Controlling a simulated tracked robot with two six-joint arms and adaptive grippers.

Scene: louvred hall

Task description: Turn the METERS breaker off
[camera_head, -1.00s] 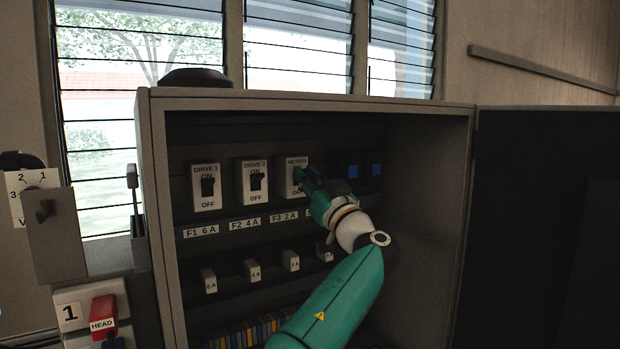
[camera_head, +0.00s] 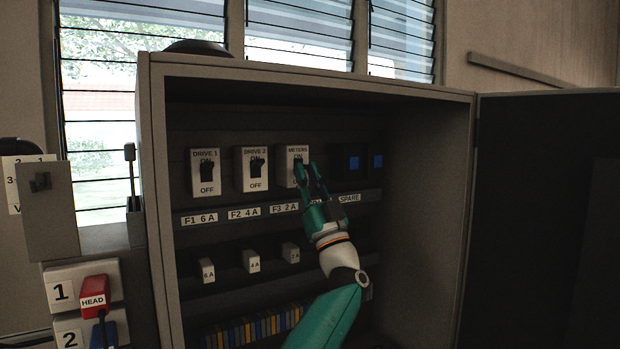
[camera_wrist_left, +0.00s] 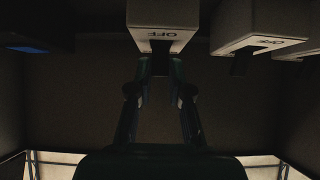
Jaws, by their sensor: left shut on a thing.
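The METERS breaker (camera_head: 286,166) is the third white breaker in the upper row of the open cabinet. Its ON label shows above the fingertips; its lower face is covered in the head view. My left gripper (camera_head: 306,172) reaches up to it from below, shut on its dark lever, which is mostly hidden by the fingers. In the left wrist view the breaker (camera_wrist_left: 162,14) is at the top, with OFF upside down, and the fingertips (camera_wrist_left: 160,66) close around the dark lever below it. I cannot tell the lever's exact position. My right gripper is not in view.
The DRIVE 1 breaker (camera_head: 204,181) and DRIVE 2 breaker (camera_head: 252,180) stand close to the left. Blue-faced units (camera_head: 354,162) are to the right. Fuses (camera_head: 207,270) line the row below. The cabinet's side wall (camera_head: 430,200) and open door (camera_head: 540,200) bound the right.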

